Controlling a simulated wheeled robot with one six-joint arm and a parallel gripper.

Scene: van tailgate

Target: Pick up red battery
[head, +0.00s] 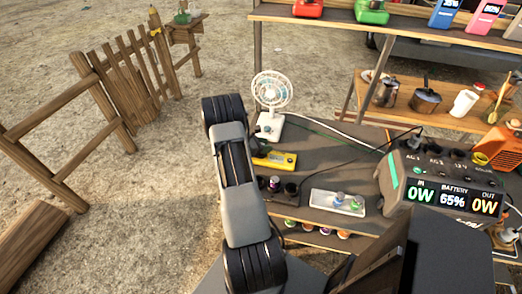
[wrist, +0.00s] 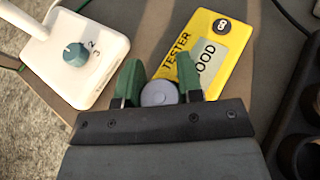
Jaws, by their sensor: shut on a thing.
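In the wrist view my gripper (wrist: 160,88) has its green fingers closed on a battery (wrist: 158,94). Only its round grey end shows, so its side colour is hidden. It is held close to the near edge of the yellow tester (wrist: 228,70), whose screen shows "OOD", with the first letter covered. In the head view the tester (head: 275,160) lies on the table beside my arm, which hides my gripper. I cannot make out a clearly red battery in either view.
A white tray (head: 322,200) holds a few small batteries. A dark holder (wrist: 300,150) stands right of my gripper. A white fan (head: 270,122) stands behind the tester, its base (wrist: 75,60) left of my gripper. A power station (head: 445,165) stands on the right.

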